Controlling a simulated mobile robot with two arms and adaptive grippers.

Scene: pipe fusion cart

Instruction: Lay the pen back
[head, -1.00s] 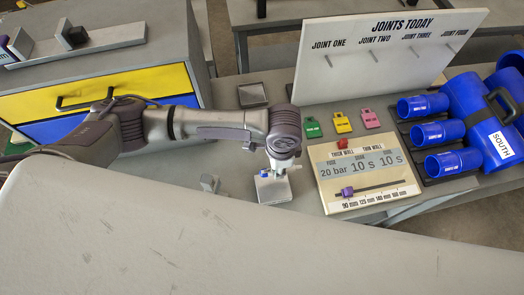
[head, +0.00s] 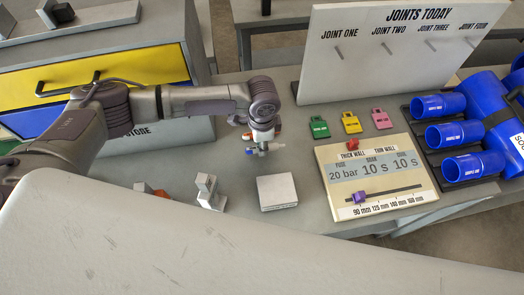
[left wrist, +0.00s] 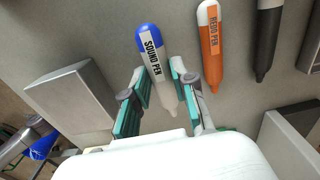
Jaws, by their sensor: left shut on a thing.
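The held pen (left wrist: 153,65) is white with a blue end and a label that seems to read "SOUND PEN". My left gripper (left wrist: 160,78) is shut on it, one finger on each side. In the head view the left gripper (head: 262,150) points down over the grey bench, beyond the square metal block (head: 277,192); the pen's blue end (head: 250,151) shows beside the fingers. An orange and white pen (left wrist: 211,45) marked "REDO PEN" and a dark pen (left wrist: 268,38) lie to its right in the left wrist view. The pen's height above the bench is unclear.
A small grey bracket (head: 209,192) stands left of the block. The timer board (head: 375,180), green, yellow and pink tags (head: 351,122) and blue pipe fittings (head: 460,135) are to the right. An upright joints board (head: 390,55) stands behind.

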